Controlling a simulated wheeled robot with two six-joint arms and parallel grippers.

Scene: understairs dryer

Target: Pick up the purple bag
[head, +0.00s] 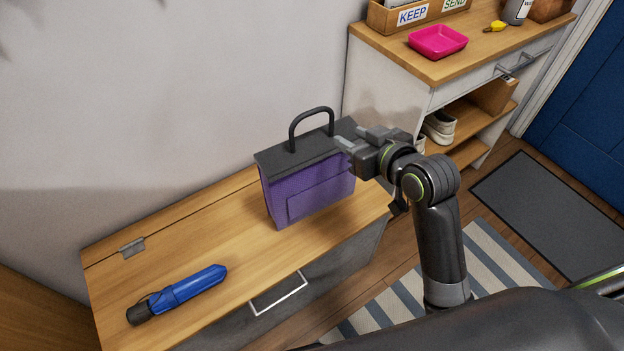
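The purple bag (309,188) stands upright on the wooden bench top, with a dark grey top and a raised dark arched handle (311,127). My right gripper (345,143) is at the upper right edge of the bag, to the right of and below the top of the handle. Its fingers point left toward the bag and overlap its edge in the picture. I cannot tell whether they touch it, or how far apart they are. The handle is not between the fingers. My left gripper is not in view.
A blue folded umbrella (188,288) lies on the bench (240,232) front left. A cabinet (400,57) behind right holds a pink tray (438,41) and a wooden box labelled KEEP and SEND (390,17). White shoes (440,124) sit on its shelf. The bench between umbrella and bag is clear.

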